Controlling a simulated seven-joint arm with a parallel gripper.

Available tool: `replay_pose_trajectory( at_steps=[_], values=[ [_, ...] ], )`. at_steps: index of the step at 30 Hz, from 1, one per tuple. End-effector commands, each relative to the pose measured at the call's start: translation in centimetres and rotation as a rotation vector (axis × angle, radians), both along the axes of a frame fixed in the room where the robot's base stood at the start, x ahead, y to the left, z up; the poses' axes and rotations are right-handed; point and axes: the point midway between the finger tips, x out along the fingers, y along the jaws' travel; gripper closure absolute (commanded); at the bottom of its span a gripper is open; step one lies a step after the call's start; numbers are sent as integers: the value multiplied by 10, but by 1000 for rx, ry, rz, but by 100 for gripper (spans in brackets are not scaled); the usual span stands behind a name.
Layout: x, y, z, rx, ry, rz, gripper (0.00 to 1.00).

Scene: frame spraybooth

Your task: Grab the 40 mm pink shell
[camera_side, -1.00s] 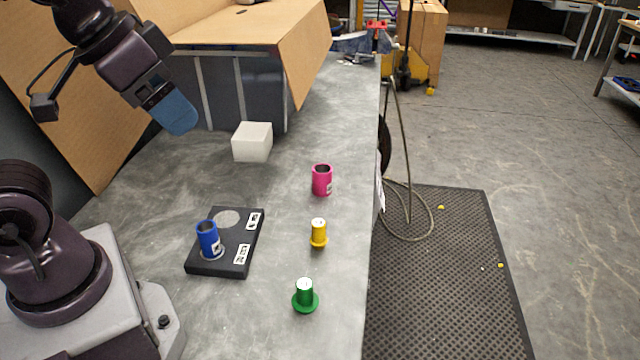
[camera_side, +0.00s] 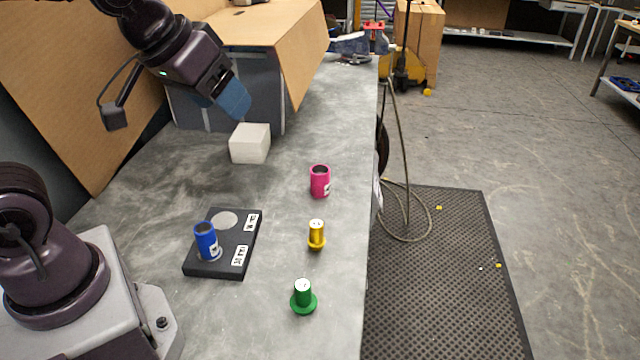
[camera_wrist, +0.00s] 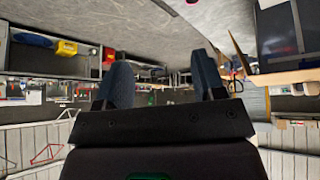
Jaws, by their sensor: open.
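The pink shell (camera_side: 320,182) is a hollow cylinder standing upright on the grey bench near its right edge, with its open end up and a small label on its side. My gripper (camera_side: 236,104) is in the air to the upper left of it, above the white block, well apart from the shell. The blue fingers overlap in the side view. In the wrist view the two fingers of my gripper (camera_wrist: 160,62) stand apart with nothing between them. A small pink patch at the top edge there may be the shell.
A white block (camera_side: 250,144) lies below my gripper. A blue shell (camera_side: 207,241) stands on a black plate (camera_side: 232,262). A yellow piece (camera_side: 317,235) and a green piece (camera_side: 303,297) stand nearer along the right edge. A cardboard-sided booth (camera_side: 285,60) is behind. Bench around the pink shell is clear.

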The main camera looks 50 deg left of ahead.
Motion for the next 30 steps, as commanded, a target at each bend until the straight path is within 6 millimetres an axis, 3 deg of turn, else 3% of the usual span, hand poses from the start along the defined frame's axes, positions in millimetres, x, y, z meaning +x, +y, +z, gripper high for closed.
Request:
replay_pose_trajectory(
  at_steps=[1,6,15,22,30],
  values=[
    [22,4,-10,-27,-12,62,37],
    [89,11,-43,-185,-120,258,37],
    [180,19,-126,-664,-280,591,37],
    [219,28,-190,-1181,-383,890,37],
    [230,55,-252,-1900,-541,1273,37]
  ],
)
